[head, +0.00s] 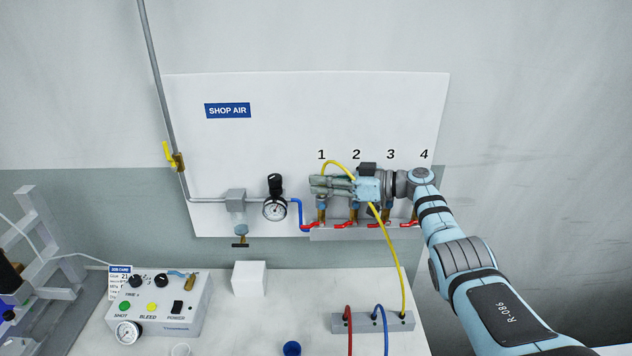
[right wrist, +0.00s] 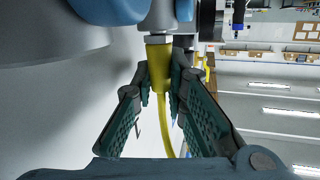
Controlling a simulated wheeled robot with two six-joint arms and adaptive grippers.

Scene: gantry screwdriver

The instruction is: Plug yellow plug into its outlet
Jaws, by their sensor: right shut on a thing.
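The yellow plug (right wrist: 159,65) is between the fingertips of my right gripper (right wrist: 158,82), which is shut on it. Its pale collar lines up with a grey metal fitting (right wrist: 158,16) and looks to touch it; I cannot tell how deep it sits. In the head view my right gripper (head: 316,185) is at the outlet under number 1 (head: 321,212) and hides the plug. The yellow hose (head: 384,222) arches over the gripper, passes behind it and drops to the grey block on the bench. My left gripper is not in view.
Outlets with red handles line the white panel (head: 300,110) under numbers 1 to 4. A gauge (head: 275,208) is left of them. On the bench are a control box (head: 160,302), a white block (head: 249,279) and a grey block (head: 372,322) with red and blue hoses.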

